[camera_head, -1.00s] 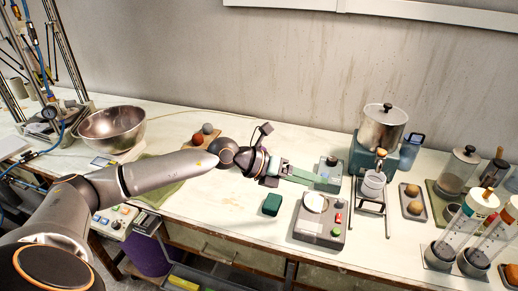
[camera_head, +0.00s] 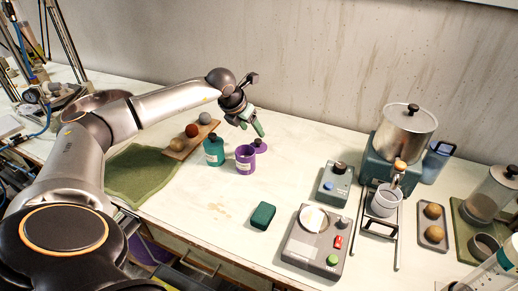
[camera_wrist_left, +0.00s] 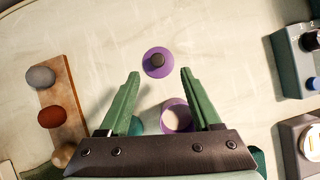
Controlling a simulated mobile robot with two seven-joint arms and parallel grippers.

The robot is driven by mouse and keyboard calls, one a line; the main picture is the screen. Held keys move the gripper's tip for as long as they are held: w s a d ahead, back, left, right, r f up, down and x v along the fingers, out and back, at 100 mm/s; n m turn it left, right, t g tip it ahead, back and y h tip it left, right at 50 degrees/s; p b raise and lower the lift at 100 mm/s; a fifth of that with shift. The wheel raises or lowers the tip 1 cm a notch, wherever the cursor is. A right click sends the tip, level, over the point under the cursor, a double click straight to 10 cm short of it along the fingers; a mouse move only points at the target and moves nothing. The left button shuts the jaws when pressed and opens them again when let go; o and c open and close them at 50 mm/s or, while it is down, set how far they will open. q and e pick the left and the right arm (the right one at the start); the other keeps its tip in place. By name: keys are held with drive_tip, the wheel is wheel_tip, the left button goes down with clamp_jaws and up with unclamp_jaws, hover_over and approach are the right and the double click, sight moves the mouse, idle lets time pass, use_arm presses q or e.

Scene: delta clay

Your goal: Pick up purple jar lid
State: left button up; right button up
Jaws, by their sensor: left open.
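The purple jar lid (camera_head: 260,146) lies on the white table, a flat disc with a dark knob. In the left wrist view the lid (camera_wrist_left: 158,62) is just beyond the fingertips, between their lines. My left gripper (camera_head: 253,124) has green fingers and is open and empty, above the table close to the lid. In the wrist view its fingertips (camera_wrist_left: 159,73) are wide apart. An open purple jar (camera_head: 245,160) with pale contents stands in front of the lid; the left wrist view shows it (camera_wrist_left: 176,117) partly behind the right finger. My right gripper is not in view.
A teal jar (camera_head: 214,151) stands left of the purple jar. A wooden board (camera_head: 178,148) with balls and a green cloth (camera_head: 133,172) lie farther left. A dark green block (camera_head: 263,215) lies in front. Grey devices (camera_head: 335,183) (camera_head: 313,251) stand to the right.

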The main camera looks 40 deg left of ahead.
sight(258, 140)
use_arm(q)
drive_tip(key=shift+x, duration=1.1)
drive_tip(key=b+x, duration=0.3)
drive_tip(key=x, duration=0.1)
drive_tip(key=shift+s+a+f, duration=0.15)
drive_tip(key=shift+a+f, duration=0.05)
drive_tip(key=shift+w+f+b, duration=0.3)
drive_tip(key=shift+f+b, duration=0.1)
drive_tip(key=shift+b, duration=0.05)
drive_tip(key=shift+r, duration=0.1)
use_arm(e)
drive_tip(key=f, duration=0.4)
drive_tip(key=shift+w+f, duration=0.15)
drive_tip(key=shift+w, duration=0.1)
use_arm(q)
clamp_jaws()
